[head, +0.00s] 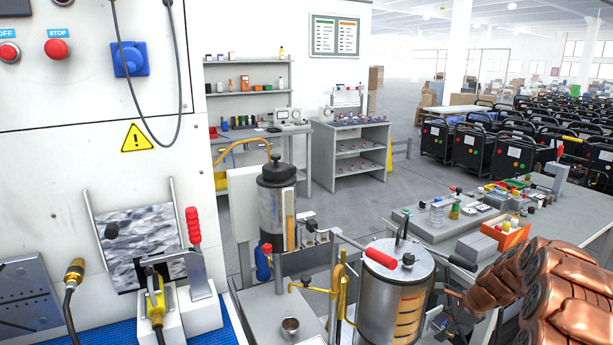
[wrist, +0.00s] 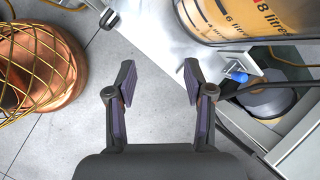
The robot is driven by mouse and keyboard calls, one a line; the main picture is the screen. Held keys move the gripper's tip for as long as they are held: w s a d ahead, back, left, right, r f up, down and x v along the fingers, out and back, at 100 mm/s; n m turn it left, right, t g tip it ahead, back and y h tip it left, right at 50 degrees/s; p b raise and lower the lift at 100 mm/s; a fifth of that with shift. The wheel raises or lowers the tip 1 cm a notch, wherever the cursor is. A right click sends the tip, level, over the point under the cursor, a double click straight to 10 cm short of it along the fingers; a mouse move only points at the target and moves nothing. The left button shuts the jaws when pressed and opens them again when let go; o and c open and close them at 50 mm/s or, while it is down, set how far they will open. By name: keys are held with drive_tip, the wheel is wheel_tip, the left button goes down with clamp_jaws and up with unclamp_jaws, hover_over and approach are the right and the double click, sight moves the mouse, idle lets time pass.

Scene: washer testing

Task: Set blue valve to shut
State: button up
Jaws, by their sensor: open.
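A blue handle (head: 263,262), which looks like the blue valve, stands beside the base of the dark-topped cylinder (head: 276,205) in the head view. Its exact setting cannot be told. In the wrist view a small blue part (wrist: 238,77) shows below the tank marked in litres (wrist: 232,20); I cannot tell whether it is the same valve. My gripper (wrist: 158,82) is open and empty, its two fingers apart, left of that blue part and not touching it. In the head view my gripper is low, right of the metal tank (head: 392,300), and hard to make out.
A red-handled lever (head: 381,258) tops the metal tank, and yellow pipes (head: 338,290) run beside it. A small metal cup (head: 290,328) stands on the grey bench. A cluttered workbench (head: 560,215) is at right. Open grey floor (head: 345,215) lies behind.

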drive_tip(key=s+a+r+n+g, duration=0.3)
drive_tip(key=s+a+r+n, duration=0.8)
drive_tip(key=s+a+r, duration=0.45)
drive_tip(key=s+a+n+g+h, duration=0.1)
drive_tip(key=s+n, duration=0.4)
drive_tip(key=s, duration=0.9)
drive_tip(key=s+a+r+n+g+h, duration=0.1)
drive_tip(key=s+a+n+h, duration=0.2)
drive_tip(key=s, duration=1.2)
drive_tip(key=n, duration=0.2)
drive_tip(key=shift+s+r+n, duration=0.2)
drive_tip(key=shift+r+n, duration=0.05)
drive_tip(key=shift+n, duration=0.15)
drive_tip(key=shift+d, duration=0.1)
